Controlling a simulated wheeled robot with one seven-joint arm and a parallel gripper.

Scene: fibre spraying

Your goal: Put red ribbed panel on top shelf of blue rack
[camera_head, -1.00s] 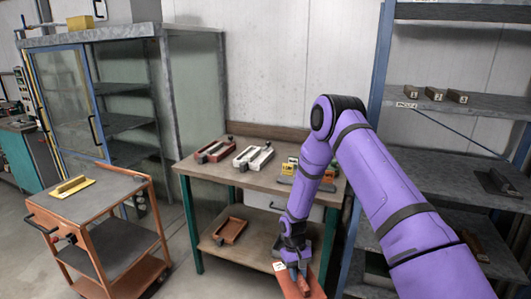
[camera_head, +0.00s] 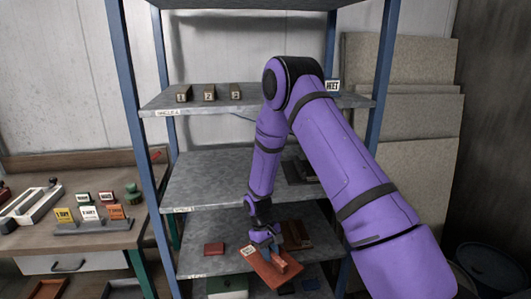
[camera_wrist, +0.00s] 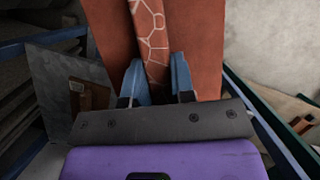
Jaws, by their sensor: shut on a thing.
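My gripper (camera_head: 266,238) is shut on the red ribbed panel (camera_head: 268,268), seen at the lower middle of the head view. In the wrist view the panel (camera_wrist: 200,40) lies beyond the blue fingers (camera_wrist: 158,82), which grip a raised strip with a pale crackle pattern. The panel is tilted and in front of the blue rack (camera_head: 130,110), at about the height of its lower shelves. The rack's shelf with small numbered blocks (camera_head: 209,93) is well above the panel. A higher shelf edge (camera_head: 230,3) shows at the top of the picture.
A middle shelf (camera_head: 205,180) is mostly bare at its left, with a dark item at its right. A lower shelf holds a small red block (camera_head: 214,249). A workbench (camera_head: 110,239) with coloured tags stands left. Beige boards (camera_head: 400,130) lean at right.

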